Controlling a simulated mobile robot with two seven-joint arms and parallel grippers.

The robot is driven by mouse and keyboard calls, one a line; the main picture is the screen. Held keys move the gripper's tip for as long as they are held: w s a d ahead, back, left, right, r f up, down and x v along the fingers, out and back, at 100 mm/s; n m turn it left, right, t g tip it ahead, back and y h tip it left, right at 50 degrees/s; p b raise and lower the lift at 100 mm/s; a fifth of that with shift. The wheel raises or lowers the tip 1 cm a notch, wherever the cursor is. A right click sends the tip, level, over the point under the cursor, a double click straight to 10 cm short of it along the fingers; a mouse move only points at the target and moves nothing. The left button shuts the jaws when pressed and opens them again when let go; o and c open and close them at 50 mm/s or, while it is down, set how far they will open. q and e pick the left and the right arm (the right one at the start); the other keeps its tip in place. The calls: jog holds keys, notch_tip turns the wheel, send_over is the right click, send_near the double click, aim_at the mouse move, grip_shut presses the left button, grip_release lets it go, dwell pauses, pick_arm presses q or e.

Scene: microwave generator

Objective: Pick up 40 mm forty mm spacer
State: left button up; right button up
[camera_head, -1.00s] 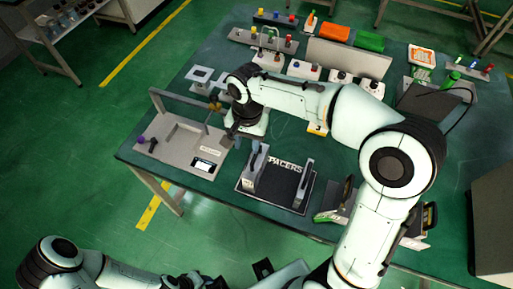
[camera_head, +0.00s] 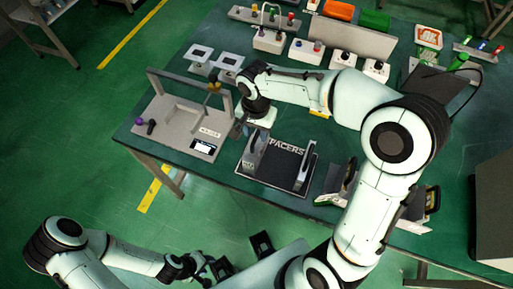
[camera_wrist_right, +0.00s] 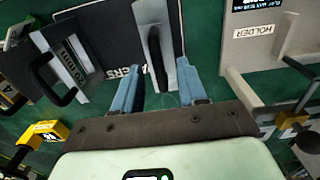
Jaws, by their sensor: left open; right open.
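Two grey spacers with dark handle slots stand on the black "SPACERS" tray (camera_head: 279,179), the left spacer (camera_head: 255,152) and the right spacer (camera_head: 304,167). My right gripper (camera_wrist_right: 160,68) is open, with blue fingers. In the right wrist view the left spacer (camera_wrist_right: 156,42) lies ahead, between the fingertips, and nothing is gripped. A labelled spacer (camera_wrist_right: 65,62) shows at the left there; its label is upside down and hard to read. I cannot read a 40 mm mark on either spacer. My left gripper (camera_head: 216,267) is low in the head view, open, away from the table.
A grey holder fixture (camera_head: 176,128) with a raised frame and small display stands left of the tray. Two black-and-yellow tools stand to the right, one (camera_head: 345,181) near the tray. Button boxes and bins line the back.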

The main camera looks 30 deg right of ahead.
aim_at(257, 146)
jog(key=shift+d+f, duration=0.15)
jog(key=shift+f, duration=1.3)
grip_shut()
jog(key=shift+w+r, duration=0.1)
jog(key=shift+r, duration=0.05)
